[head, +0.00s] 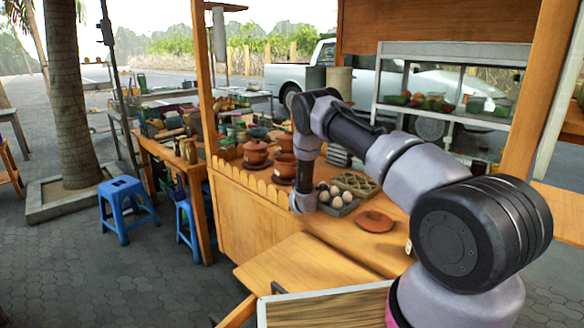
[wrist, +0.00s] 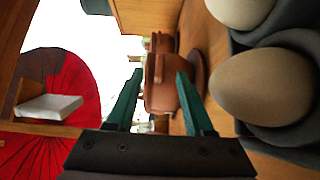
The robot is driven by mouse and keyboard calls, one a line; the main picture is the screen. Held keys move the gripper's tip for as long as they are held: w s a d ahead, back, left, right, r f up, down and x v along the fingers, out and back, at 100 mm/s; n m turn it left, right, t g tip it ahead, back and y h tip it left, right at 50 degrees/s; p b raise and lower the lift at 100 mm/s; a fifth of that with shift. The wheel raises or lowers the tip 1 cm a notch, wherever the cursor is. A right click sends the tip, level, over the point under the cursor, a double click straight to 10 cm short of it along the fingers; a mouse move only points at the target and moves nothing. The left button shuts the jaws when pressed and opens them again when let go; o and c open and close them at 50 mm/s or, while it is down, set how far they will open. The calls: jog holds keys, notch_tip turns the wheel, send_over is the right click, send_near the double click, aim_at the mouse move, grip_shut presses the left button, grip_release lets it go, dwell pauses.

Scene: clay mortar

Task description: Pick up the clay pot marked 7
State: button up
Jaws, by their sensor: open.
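Reddish-brown clay pots stand on the wooden counter in the head view: a lidded one (head: 256,153) at the left, another (head: 284,168) nearer my arm, and one partly hidden behind. No number 7 can be read on any of them. In the wrist view, my gripper (wrist: 160,72) has its two teal fingers apart with nothing held. A brown clay pot (wrist: 160,97) shows beyond and between the fingers, with no clear contact. Which pot this is in the head view I cannot tell for sure. In the head view the fingers are hidden at the arm's end.
A grey tray (head: 346,210) of eggs sits close to my gripper's right; an egg (wrist: 262,87) looms large in the wrist view. A clay lid (head: 374,222) lies on the counter. A scalloped wooden edge (head: 242,183) borders the counter's left. Blue stools (head: 125,205) stand on the paving.

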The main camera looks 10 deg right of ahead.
aim_at(288, 168)
jog(key=w, duration=0.2)
jog(key=w+d, duration=0.1)
jog(key=w, duration=0.4)
jog(key=shift+w+d, duration=0.15)
jog(key=shift+w, duration=0.05)
grip_shut()
jog(key=shift+f, duration=0.1)
dwell(1.0)
